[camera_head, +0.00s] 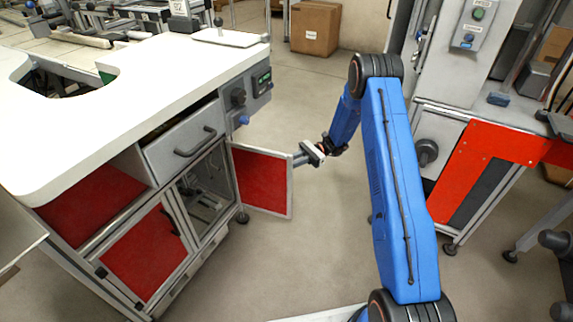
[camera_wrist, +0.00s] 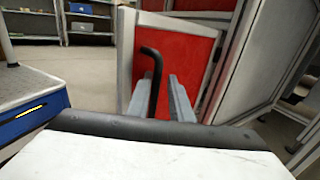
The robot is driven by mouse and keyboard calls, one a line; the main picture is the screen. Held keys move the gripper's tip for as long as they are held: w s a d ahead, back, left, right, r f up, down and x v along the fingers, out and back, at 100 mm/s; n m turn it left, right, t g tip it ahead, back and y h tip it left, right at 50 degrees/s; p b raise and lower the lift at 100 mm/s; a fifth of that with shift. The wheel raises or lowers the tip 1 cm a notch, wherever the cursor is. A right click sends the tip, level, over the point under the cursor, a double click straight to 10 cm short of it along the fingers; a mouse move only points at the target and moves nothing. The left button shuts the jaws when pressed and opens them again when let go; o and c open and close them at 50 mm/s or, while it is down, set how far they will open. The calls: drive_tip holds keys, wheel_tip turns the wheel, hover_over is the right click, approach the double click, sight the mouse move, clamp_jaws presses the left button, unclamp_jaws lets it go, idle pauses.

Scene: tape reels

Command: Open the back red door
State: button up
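The back red door (camera_head: 262,181) of the white-topped workbench stands swung out from the cabinet, with its red panel and grey frame facing the head camera. In the wrist view the door (camera_wrist: 176,58) fills the upper middle, and its black bent handle (camera_wrist: 154,82) rises between my fingers. My gripper (camera_head: 299,158) is at the door's free edge, pointing left. In the wrist view my gripper's grey fingers (camera_wrist: 165,98) lie either side of the handle. Whether they press on it is not clear. The handle is hidden in the head view.
The front red door (camera_head: 145,253) of the bench looks shut, below a drawer (camera_head: 187,144) with a dark handle. A machine with an orange-red panel (camera_head: 487,158) stands to the right. Floor is clear in front of the door.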

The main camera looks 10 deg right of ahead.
drive_tip(key=shift+d, duration=0.3)
drive_tip(key=v, duration=1.7)
drive_tip(key=shift+d+f, duration=0.1)
drive_tip(key=s+a+r+n+t+h, duration=0.1)
drive_tip(key=s+a+r+n+h, duration=0.3)
drive_tip(key=s+r, duration=0.7)
drive_tip(key=s+a+r+n+t+h, duration=0.1)
drive_tip(key=s+a+r+n+h, duration=0.15)
drive_tip(key=s+r+h, duration=0.75)
drive_tip(key=s+d+r+n+t+h, duration=0.1)
drive_tip(key=s+r+n+t, duration=0.1)
drive_tip(key=s, duration=0.7)
drive_tip(key=s+d+r+n+t+h, duration=0.1)
drive_tip(key=s+d+r+n+t, duration=0.1)
drive_tip(key=s, duration=0.7)
drive_tip(key=s+d+r+n+t, duration=0.1)
drive_tip(key=s+r+n+t, duration=0.2)
drive_tip(key=s, duration=0.6)
drive_tip(key=shift+s+d+r+t+h, duration=0.3)
drive_tip(key=shift+t+h, duration=0.1)
drive_tip(key=shift+t, duration=0.7)
